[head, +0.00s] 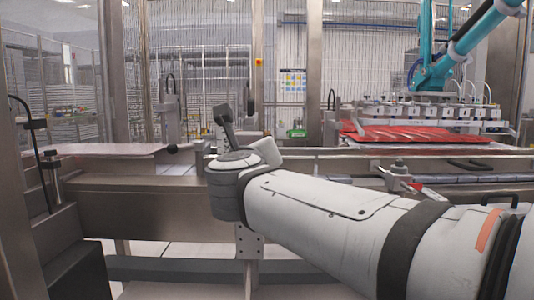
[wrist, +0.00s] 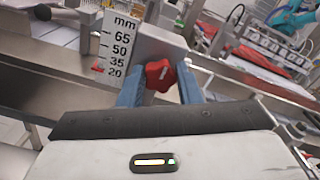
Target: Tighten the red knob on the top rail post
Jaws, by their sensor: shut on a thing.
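In the wrist view the red knob (wrist: 159,76) sits on the front of a grey post block (wrist: 160,42). A white pale mark shows on the knob's face. My gripper (wrist: 161,72) has its two blue fingers on either side of the knob and is shut on it. A white mm scale (wrist: 118,42) with the figures 65, 50, 35 and 20 stands left of the block, with a small red mark near its lower left edge. In the head view my arm reaches across from the right, and I cannot make out the knob.
A steel rail (head: 120,186) runs left of my arm. Red sheets (head: 400,134) lie under a row of suction heads (head: 420,112) at the right, below a teal robot arm (head: 460,45). A clamp with a dark knob (head: 399,163) stands on the right-hand rail.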

